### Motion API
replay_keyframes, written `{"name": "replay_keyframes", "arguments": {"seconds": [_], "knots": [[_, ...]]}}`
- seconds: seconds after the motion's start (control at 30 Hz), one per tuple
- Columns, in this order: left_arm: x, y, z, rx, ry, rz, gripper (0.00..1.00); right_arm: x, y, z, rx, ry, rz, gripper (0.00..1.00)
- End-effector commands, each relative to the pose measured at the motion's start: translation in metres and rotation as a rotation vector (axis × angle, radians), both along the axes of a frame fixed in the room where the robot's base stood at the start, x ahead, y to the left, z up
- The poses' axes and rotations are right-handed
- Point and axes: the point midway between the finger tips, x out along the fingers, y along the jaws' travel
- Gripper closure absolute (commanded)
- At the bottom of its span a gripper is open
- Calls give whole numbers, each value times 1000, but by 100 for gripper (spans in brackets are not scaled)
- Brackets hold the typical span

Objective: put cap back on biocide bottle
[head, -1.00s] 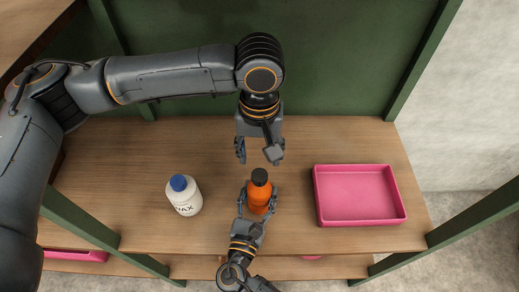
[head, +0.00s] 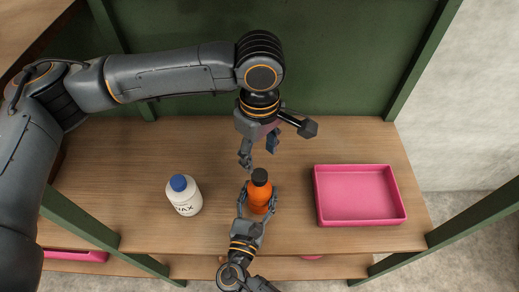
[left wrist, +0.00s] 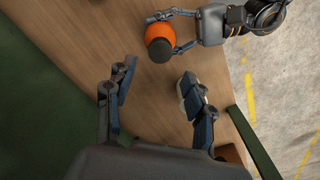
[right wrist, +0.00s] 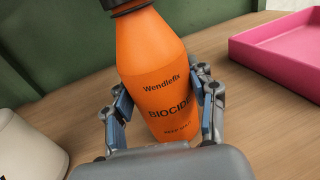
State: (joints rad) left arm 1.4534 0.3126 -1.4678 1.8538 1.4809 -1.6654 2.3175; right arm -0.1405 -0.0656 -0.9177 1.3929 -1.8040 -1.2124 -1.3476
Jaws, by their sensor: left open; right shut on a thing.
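The orange biocide bottle (head: 259,197) stands upright on the wooden shelf with a black cap (head: 259,176) on its top. My right gripper (head: 258,201) is shut around its body; the right wrist view shows the fingers on both sides of the bottle (right wrist: 158,75) below the label name. My left gripper (head: 259,157) is open and empty, just behind and above the bottle. In the left wrist view the bottle (left wrist: 173,32) and its cap (left wrist: 160,50) lie beyond the open fingers, apart from them. How tightly the cap sits is not clear.
A white bottle with a blue cap (head: 184,197) stands left of the biocide bottle. A pink tray (head: 358,221), empty, sits to the right. A green back panel (head: 330,60) closes off the rear. Bare shelf lies behind the white bottle.

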Motion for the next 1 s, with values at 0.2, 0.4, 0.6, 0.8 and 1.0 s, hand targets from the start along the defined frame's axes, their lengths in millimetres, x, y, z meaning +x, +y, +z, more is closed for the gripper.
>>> {"name": "replay_keyframes", "arguments": {"seconds": [0.2,0.4,0.6,0.8,1.0], "knots": [[-1,0,-25,1,3,0,46,0,0,1,0,-2,0,100],[-1,0,-56,1,4,0,46,0,0,1,0,-2,0,100],[0,0,-75,1,1,0,46,0,0,1,0,-2,0,100],[0,0,-79,-1,1,-1,46,0,0,1,0,-2,0,100],[0,0,-79,0,1,-1,54,0,0,1,0,-2,0,100]]}}
